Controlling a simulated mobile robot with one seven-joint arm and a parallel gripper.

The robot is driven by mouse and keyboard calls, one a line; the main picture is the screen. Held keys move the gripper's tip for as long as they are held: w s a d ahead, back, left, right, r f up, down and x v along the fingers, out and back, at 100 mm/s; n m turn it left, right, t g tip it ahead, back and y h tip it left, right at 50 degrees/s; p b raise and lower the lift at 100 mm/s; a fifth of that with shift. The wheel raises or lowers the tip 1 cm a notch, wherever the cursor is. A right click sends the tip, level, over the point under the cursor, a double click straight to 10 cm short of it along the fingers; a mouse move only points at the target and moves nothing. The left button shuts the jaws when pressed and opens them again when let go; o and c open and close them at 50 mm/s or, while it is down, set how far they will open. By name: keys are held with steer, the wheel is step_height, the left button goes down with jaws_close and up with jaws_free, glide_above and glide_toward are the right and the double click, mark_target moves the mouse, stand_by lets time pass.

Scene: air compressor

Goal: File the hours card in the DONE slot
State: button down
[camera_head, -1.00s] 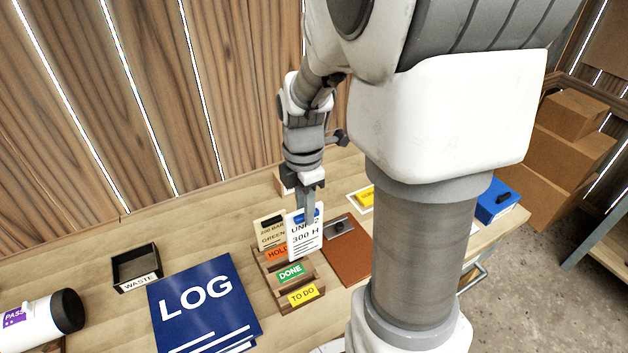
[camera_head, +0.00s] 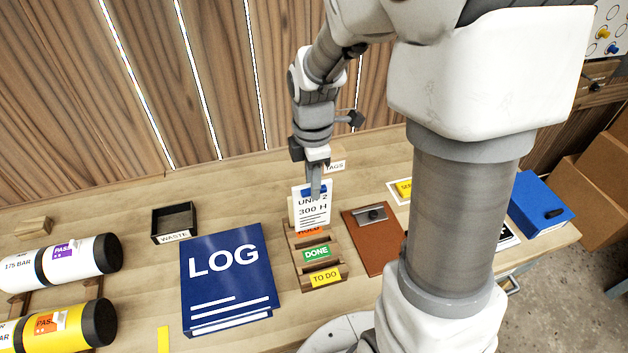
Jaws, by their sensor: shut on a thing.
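My gripper (camera_head: 316,186) is shut on the top of the white hours card (camera_head: 312,212), which reads "UNIT 2" and "300 H". The card hangs upright above the back of the wooden card rack (camera_head: 305,284). The rack has stepped slots with an orange label (camera_head: 309,231), partly covered by the card, a green DONE label (camera_head: 316,252) and a yellow TO DO label (camera_head: 325,276). The card appears above and behind the DONE label. A beige card (camera_head: 291,211) is mostly hidden behind it. I cannot tell whether the held card touches the rack.
A blue LOG binder (camera_head: 228,280) lies left of the rack, with a black WASTE tray (camera_head: 174,222) behind it. A brown clipboard (camera_head: 372,240) lies close on the right. White (camera_head: 75,258) and yellow (camera_head: 60,328) cylinders lie at the left.

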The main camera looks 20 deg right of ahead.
steer(key=b, duration=0.5)
glide_above(313, 216)
steer(key=shift+s+f, duration=0.1)
steer(key=shift+f, duration=3)
steer(key=shift+f+b, duration=1.75)
steer(key=shift+f, duration=0.85)
steer(key=c, duration=0.6)
jaws_free()
